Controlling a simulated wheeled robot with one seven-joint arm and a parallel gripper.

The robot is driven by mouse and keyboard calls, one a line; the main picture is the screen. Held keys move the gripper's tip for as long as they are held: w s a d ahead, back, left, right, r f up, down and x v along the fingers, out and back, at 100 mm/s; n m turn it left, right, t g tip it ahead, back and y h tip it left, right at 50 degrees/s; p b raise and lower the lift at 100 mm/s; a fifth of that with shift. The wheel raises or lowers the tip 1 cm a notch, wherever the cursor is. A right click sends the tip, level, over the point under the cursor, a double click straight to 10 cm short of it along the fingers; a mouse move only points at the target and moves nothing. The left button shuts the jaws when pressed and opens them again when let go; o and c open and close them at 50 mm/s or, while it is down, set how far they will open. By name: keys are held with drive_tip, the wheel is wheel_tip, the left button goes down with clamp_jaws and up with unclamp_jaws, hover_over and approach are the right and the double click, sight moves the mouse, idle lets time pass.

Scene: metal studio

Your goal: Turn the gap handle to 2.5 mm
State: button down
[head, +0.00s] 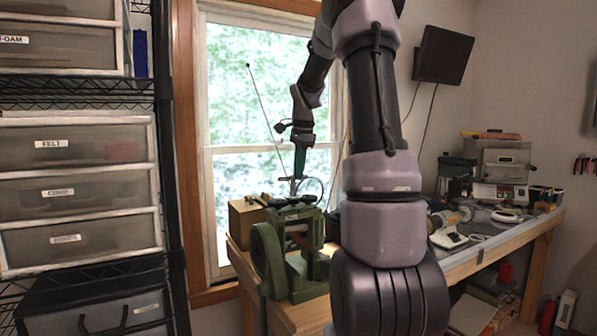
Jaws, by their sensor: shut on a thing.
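A green rolling mill (297,215) stands on the near left end of the wooden bench, with a large round green wheel (266,262) on its left side. My arm reaches over from the right, and my gripper (293,187) points down at the top of the mill. It is shut on the gap handle (285,179), a small metal bar at the mill's top. The handle is tiny here and partly hidden by the fingers. Its angle and any gap scale or reading are too small to make out.
A cardboard-brown box (243,218) stands left of the mill, close to it. A window is behind. The bench (520,240) runs right with tools and machines on it. A drawer rack (75,195) stands at the left. My arm hides the bench's middle.

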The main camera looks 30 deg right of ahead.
drive_tip(key=shift+a+n, duration=0.15)
drive_tip(key=shift+n, duration=0.15)
drive_tip(key=n, duration=0.2)
drive_tip(key=w+n+y, duration=0.1)
drive_tip(key=n, duration=0.2)
drive_tip(key=shift+n, duration=0.3)
drive_tip(key=n, duration=0.3)
drive_tip(key=n+g+y, duration=0.1)
drive_tip(key=n, duration=0.1)
drive_tip(key=shift+w+a+f, duration=0.15)
drive_tip(key=shift+w+a, duration=0.05)
drive_tip(key=shift+a, duration=0.05)
drive_tip(key=c, duration=0.9)
unclamp_jaws()
drive_tip(key=shift+s, duration=0.1)
drive_tip(key=shift+o, duration=0.2)
drive_tip(key=shift+d, duration=0.1)
